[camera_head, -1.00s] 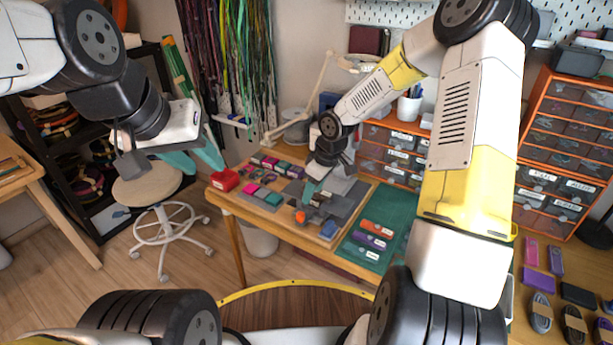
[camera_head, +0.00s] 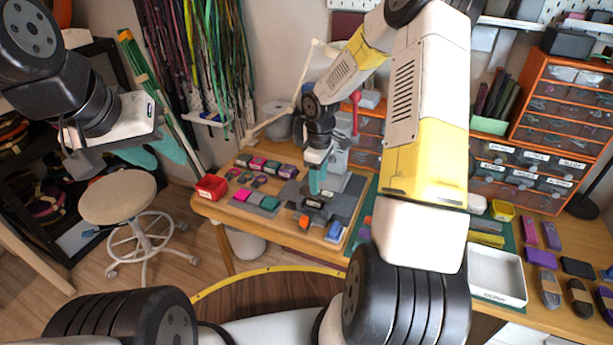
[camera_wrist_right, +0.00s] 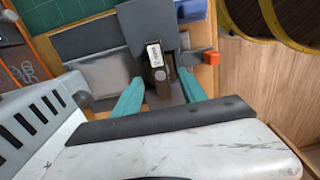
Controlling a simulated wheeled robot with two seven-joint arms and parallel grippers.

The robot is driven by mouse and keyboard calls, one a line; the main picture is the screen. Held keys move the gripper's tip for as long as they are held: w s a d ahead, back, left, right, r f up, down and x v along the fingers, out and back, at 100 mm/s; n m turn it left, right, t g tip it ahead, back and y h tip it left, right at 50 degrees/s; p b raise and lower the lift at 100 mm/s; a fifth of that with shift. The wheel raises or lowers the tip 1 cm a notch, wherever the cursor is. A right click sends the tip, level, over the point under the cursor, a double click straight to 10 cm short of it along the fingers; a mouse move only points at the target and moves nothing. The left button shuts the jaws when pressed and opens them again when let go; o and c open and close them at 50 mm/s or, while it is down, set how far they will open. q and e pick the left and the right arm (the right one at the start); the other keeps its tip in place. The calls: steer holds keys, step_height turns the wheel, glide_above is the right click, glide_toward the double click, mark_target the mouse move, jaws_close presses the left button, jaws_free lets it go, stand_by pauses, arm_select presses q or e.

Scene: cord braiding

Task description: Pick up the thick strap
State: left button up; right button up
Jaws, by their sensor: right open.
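My right gripper (camera_head: 316,182) points down over the grey work fixture (camera_head: 347,205) on the wooden table. In the right wrist view its two teal fingers (camera_wrist_right: 160,100) are apart, on either side of a dark brown piece (camera_wrist_right: 177,92) beside a small white label. The piece lies on the fixture; I cannot tell whether it is the thick strap or whether a finger touches it. An orange knob (camera_wrist_right: 211,58) sticks out beside it. My left gripper (camera_head: 165,155) hangs in the air at the left, open and empty, away from the table.
A red box (camera_head: 211,187) and several coloured pieces lie left of the fixture. A white tray (camera_head: 497,277) and straps (camera_head: 550,290) lie at the right. Orange drawers (camera_head: 530,170) stand behind. A stool (camera_head: 118,200) stands at the left. My right arm hides part of the table.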

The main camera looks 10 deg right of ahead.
mark_target(322, 195)
step_height(322, 195, down, 3)
steer(key=shift+f, duration=0.2)
steer(key=shift+c, duration=0.4)
jaws_close()
steer(key=shift+r, duration=0.1)
